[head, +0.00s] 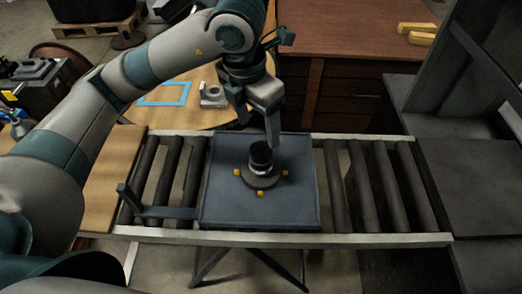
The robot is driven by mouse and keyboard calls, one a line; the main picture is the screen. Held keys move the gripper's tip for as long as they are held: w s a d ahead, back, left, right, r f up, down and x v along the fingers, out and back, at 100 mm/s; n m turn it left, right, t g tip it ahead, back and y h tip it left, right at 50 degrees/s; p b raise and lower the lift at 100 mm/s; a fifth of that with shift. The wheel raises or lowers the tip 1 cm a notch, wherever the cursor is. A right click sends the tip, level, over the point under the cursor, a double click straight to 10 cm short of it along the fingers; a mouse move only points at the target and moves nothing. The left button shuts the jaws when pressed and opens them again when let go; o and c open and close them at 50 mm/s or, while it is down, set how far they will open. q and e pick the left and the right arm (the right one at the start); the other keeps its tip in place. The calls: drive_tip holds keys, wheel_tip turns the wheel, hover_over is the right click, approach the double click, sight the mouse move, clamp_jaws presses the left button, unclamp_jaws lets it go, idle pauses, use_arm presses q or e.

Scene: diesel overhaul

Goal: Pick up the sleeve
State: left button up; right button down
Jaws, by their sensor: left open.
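A short dark cylinder with a pale band, which looks like the sleeve (261,157), stands upright on a round grey base (262,182) with small yellow blocks around it. The base sits on a dark square plate (225,200) on the roller conveyor. My left gripper (257,125) comes down from above, open and empty. Its fingers are just above and behind the sleeve in the picture, one finger close to its right upper edge. I cannot tell whether that finger touches it. My right gripper is not in view.
The roller conveyor (375,238) has bare rollers on both sides of the plate, and a dark bracket (165,212) at the left. Behind are a wooden table with a blue frame (165,94) and a grey part (213,97), and a brown cabinet (345,75). A dark machine (480,150) stands at right.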

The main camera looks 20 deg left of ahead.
sight(261, 149)
use_arm(q)
drive_tip(key=shift+w+d+f+p, duration=0.1)
drive_tip(key=shift+f+p, duration=0.05)
drive_tip(key=shift+f, duration=0.8)
drive_tip(key=shift+w+d+f+p, duration=0.1)
drive_tip(key=shift+w+f+p, duration=0.1)
drive_tip(key=shift+f, duration=0.7)
drive_tip(key=shift+w+f+p, duration=0.1)
drive_tip(key=shift+f+p, duration=0.05)
drive_tip(key=shift+f, duration=0.8)
drive_tip(key=shift+w+a+f+p, duration=0.1)
drive_tip(key=shift+f+p, duration=0.7)
wheel_tip(261, 149, down, 2)
drive_tip(key=shift+w+f+p, duration=0.1)
drive_tip(key=shift+w+p, duration=0.05)
drive_tip(key=shift+p, duration=0.3)
drive_tip(key=shift+w+f, duration=0.15)
drive_tip(key=shift+f, duration=0.5)
